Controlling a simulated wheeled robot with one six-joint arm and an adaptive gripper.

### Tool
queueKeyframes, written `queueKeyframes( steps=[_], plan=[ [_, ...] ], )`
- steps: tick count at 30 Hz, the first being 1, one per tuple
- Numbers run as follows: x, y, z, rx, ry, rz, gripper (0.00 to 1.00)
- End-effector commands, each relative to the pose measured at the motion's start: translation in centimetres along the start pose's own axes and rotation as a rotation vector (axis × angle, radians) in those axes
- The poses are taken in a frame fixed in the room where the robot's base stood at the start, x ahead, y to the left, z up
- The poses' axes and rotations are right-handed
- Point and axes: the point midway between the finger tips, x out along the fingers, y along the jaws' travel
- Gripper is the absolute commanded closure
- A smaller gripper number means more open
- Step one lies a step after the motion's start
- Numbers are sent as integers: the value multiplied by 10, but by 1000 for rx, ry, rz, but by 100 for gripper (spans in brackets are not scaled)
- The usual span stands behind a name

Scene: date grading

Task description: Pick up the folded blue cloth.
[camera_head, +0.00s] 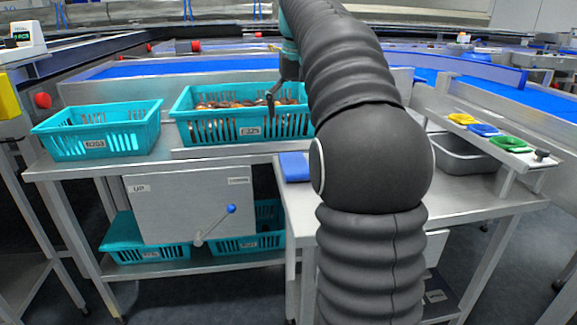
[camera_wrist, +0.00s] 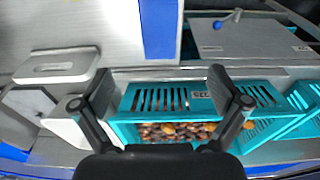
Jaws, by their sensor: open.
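The folded blue cloth (camera_head: 294,166) lies flat on the steel table, partly hidden behind my arm in the head view. In the wrist view the cloth (camera_wrist: 158,28) is a bright blue strip at the top edge, cut off by the frame. My gripper (camera_wrist: 168,92) is open, its two fingers spread wide with nothing between them. In the head view my gripper (camera_head: 273,98) is mostly hidden by my arm and hangs over the crate of dates, behind and apart from the cloth.
A teal crate (camera_head: 250,131) of brown dates stands behind the cloth, also in the wrist view (camera_wrist: 128,103). An empty-looking teal crate (camera_head: 95,141) is at left.

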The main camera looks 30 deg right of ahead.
Motion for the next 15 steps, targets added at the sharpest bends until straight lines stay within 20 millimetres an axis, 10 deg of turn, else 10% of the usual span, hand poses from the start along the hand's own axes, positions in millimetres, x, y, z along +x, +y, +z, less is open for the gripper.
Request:
queueKeyframes(
  steps=[15],
  plan=[
    [74,2,-3,3,-5,0,2]
  ],
)
